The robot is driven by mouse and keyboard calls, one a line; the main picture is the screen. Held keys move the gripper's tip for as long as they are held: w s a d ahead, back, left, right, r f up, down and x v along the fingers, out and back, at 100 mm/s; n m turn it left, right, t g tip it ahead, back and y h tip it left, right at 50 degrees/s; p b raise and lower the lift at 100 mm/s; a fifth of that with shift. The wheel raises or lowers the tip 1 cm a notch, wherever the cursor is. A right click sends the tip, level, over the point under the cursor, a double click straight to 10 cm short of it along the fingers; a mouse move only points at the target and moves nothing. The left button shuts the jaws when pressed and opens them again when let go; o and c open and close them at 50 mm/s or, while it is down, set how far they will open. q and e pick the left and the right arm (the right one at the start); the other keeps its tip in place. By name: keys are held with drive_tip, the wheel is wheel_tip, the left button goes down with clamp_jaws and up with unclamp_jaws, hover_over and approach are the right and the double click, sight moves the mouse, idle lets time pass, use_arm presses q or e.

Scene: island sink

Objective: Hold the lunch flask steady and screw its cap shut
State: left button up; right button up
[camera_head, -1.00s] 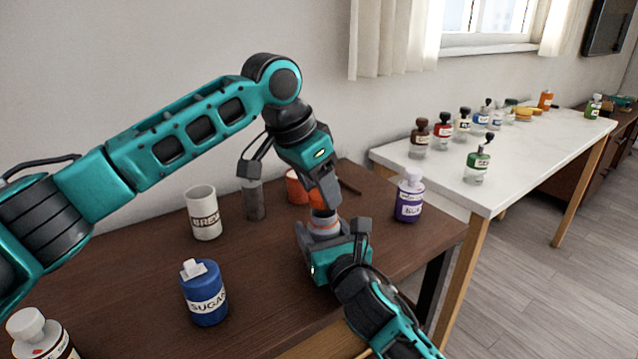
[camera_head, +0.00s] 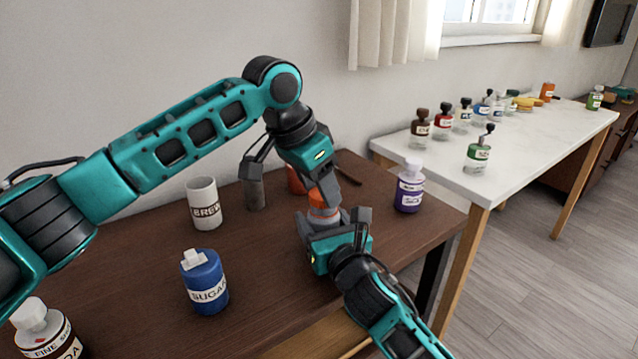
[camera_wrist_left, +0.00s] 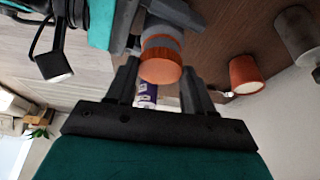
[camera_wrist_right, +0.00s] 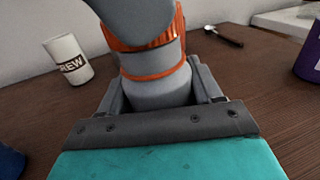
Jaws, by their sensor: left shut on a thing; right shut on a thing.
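The lunch flask (camera_head: 323,216) has a grey body with an orange band and stands roughly upright on the dark table in the head view. Its body also shows in the right wrist view (camera_wrist_right: 160,92). My right gripper (camera_head: 330,232) is shut around the body from the front. The orange cap (camera_head: 322,198) is at the flask's top; its round top shows in the left wrist view (camera_wrist_left: 160,70). My left gripper (camera_head: 323,190) reaches down from above, shut on the cap. Its fingers partly hide the cap, so I cannot tell how the threads sit.
Nearby stand a white BREW mug (camera_head: 203,205), a grey cylinder (camera_head: 255,195), a blue SUGAR jar (camera_head: 205,283), an orange cup (camera_head: 296,181) and a purple bottle (camera_head: 409,187). A spoon (camera_wrist_right: 225,36) lies behind the flask. A white table (camera_head: 540,130) with several bottles is at right.

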use_arm(q)
drive_tip(key=shift+f, duration=0.55)
drive_tip(key=m+g, duration=0.1)
drive_tip(key=m, duration=0.3)
drive_tip(key=m+g, duration=0.1)
drive_tip(key=m, duration=0.1)
drive_tip(key=shift+w+a+m+g+h, duration=0.1)
drive_tip(key=shift+w+m+g+h, duration=0.2)
drive_tip(key=shift+w+h, duration=0.1)
drive_tip(key=m, duration=0.2)
drive_tip(key=m+g, duration=0.1)
drive_tip(key=m, duration=0.1)
drive_tip(key=shift+w+r, duration=0.1)
drive_tip(key=shift+w, duration=0.1)
drive_tip(key=shift+m+g, duration=0.6)
drive_tip(key=shift+m, duration=0.6)
drive_tip(key=o, duration=1)
drive_tip(key=shift+s+r, duration=0.1)
drive_tip(key=shift+r, duration=2.05)
